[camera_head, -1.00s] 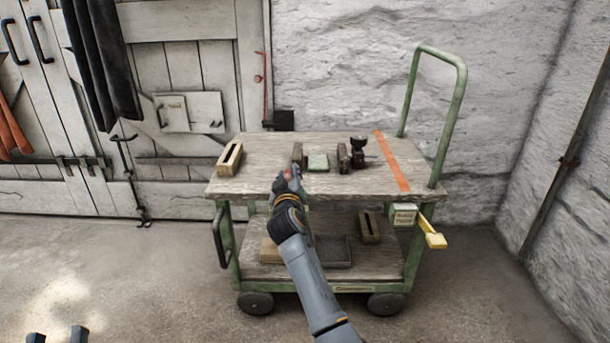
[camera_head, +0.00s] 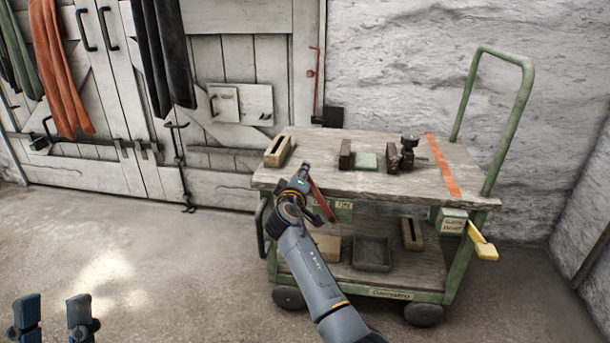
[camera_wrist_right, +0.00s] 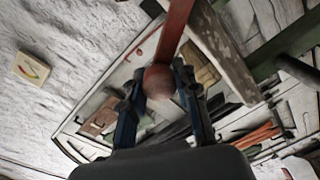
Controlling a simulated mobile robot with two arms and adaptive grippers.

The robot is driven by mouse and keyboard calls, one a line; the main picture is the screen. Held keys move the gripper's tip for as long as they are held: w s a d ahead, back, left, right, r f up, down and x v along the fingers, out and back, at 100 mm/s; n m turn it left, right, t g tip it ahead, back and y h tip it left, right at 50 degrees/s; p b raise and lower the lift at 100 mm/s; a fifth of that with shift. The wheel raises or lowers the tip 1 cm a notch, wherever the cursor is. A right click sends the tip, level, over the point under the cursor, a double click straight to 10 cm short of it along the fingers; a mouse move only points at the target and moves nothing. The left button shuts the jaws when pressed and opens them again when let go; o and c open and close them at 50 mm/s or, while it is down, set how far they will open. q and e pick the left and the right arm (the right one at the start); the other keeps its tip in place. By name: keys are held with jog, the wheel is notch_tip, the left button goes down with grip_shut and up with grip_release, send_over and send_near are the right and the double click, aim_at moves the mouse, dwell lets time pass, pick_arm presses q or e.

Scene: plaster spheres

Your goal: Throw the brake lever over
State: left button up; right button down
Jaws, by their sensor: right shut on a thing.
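A red lever (camera_head: 322,203) stands at the front edge of the green-framed cart (camera_head: 352,190), tilted so its top leans left in the head view. My right gripper (camera_head: 303,172) is at its upper end. In the right wrist view, the two fingers are shut on the lever's round reddish knob (camera_wrist_right: 158,84), and the red bar (camera_wrist_right: 177,30) runs away from it. The lever's foot is partly hidden by my right arm. My left gripper (camera_head: 53,318) is low at the left, its two fingers wide apart and empty, away from the cart.
On the cart top are a slotted wooden block (camera_head: 278,151), a green pad (camera_head: 363,161) between dark blocks, and an orange stripe (camera_head: 442,165). A yellow handle (camera_head: 483,243) juts out at the right. A grey tray (camera_head: 372,253) is on the lower shelf. Floor at left is clear.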

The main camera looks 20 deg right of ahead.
jog(key=shift+f, duration=0.15)
jog(key=c, duration=1)
grip_release()
jog(key=shift+a, duration=0.1)
jog(key=v, duration=1.2)
jog(key=shift+f, duration=0.15)
